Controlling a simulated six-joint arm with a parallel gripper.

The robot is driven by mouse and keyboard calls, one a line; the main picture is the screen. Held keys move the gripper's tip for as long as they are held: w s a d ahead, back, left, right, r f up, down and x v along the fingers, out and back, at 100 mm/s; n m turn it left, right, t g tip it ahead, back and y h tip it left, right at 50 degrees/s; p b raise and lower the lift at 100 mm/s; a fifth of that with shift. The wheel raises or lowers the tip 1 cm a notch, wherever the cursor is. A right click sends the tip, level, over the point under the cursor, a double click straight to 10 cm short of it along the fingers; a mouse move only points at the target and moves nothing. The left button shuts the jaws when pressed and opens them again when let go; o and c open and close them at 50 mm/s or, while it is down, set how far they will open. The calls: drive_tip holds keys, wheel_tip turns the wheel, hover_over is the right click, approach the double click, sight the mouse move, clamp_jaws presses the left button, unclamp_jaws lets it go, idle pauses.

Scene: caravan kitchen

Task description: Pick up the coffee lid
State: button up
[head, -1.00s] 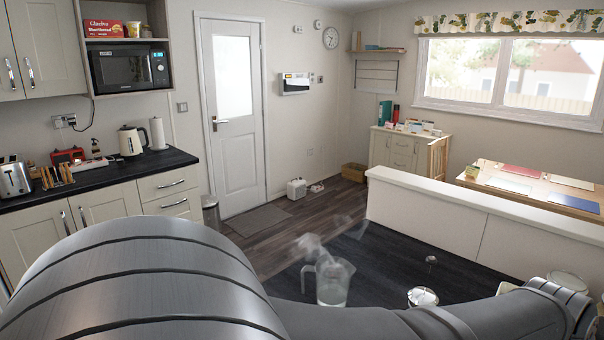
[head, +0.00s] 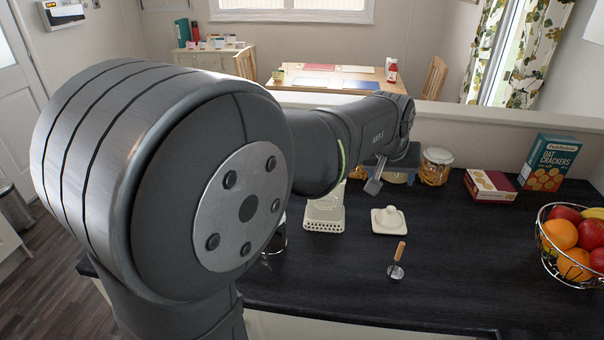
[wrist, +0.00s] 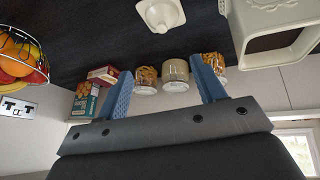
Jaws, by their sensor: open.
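My gripper (wrist: 162,67) is open and empty in the wrist view, its two blue fingers wide apart. That view is upside down, with the counter at the top. Between the fingers, farther off, stands a cream canister (wrist: 175,70) with a pale lid (wrist: 176,87); I cannot read a coffee label on it. A jar of pasta-like food (wrist: 146,76) stands beside it and another (wrist: 216,61) is partly behind a finger. In the head view my gripper (head: 380,178) is by the back of the counter and largely hides the canister. One lidded jar (head: 436,167) shows right of it.
Boxes (head: 491,186) and a wire fruit bowl (head: 572,245) are to the right. A low white wall (head: 470,112) runs behind.

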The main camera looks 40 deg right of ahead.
drive_tip(key=d+m+y, duration=0.1)
drive_tip(key=d+m, duration=0.1)
drive_tip(key=d, duration=0.2)
approach(392, 208)
drive_tip(key=shift+m, duration=0.3)
drive_tip(key=x, duration=0.5)
drive_tip(key=shift+w+d, duration=0.1)
drive_tip(key=shift+d, duration=0.35)
drive_tip(key=x, duration=0.5)
drive_tip(key=shift+a+f, duration=0.1)
drive_tip(key=shift+a, duration=0.25)
drive_tip(key=c, duration=1.2)
drive_tip(key=shift+o, duration=0.2)
